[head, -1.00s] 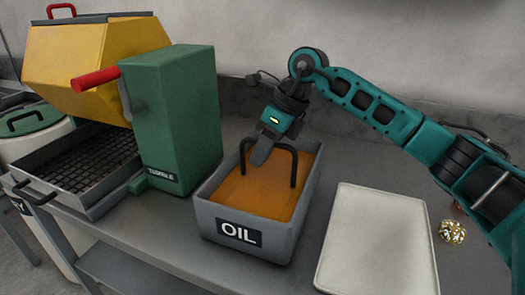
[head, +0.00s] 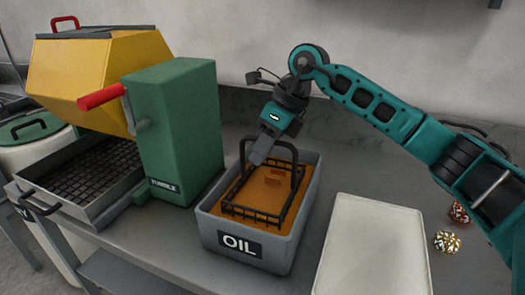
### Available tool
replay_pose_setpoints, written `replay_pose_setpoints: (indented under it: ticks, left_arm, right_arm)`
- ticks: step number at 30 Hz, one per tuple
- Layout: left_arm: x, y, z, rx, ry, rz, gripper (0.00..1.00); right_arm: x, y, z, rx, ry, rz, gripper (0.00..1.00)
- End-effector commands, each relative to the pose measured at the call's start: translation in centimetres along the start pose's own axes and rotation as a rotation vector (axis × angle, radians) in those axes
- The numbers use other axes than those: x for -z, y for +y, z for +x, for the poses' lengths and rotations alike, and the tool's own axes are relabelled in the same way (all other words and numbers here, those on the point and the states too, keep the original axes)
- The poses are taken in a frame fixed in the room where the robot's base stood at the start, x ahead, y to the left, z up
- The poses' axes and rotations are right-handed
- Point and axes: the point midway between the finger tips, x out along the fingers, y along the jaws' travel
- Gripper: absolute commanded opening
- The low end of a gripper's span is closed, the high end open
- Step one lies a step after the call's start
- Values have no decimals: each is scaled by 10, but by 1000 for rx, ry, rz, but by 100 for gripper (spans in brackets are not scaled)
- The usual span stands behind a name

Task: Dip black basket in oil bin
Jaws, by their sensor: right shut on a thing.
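The black basket (head: 232,209) is inside the grey oil bin (head: 275,247), which carries an OIL label. Its wire rim shows above the orange-brown oil (head: 230,191), and its lower part is hidden in the oil. My left gripper is not in view.
A green and yellow tumbler with a red crank handle (head: 102,97) stands left of the bin, over a grey tray with a mesh (head: 85,180). A pale empty tray (head: 375,250) lies to the right. Two speckled balls (head: 446,242) sit beyond it.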

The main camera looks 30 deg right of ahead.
Motion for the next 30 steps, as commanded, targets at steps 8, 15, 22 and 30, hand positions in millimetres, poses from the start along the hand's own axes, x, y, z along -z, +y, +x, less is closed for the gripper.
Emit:
replay_pose_setpoints:
  ticks: [8,15,22,30]
  left_arm:
    - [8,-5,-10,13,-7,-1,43]
    - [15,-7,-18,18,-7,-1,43]
    - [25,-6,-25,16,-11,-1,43]
    - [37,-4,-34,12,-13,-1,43]
  right_arm:
    - [-9,4,-21,0,-1,0,0]
    - [-15,8,-37,1,-1,-1,0]
    - [-22,11,-51,0,-2,-1,0]
    - [-29,14,-68,0,-2,-1,0]
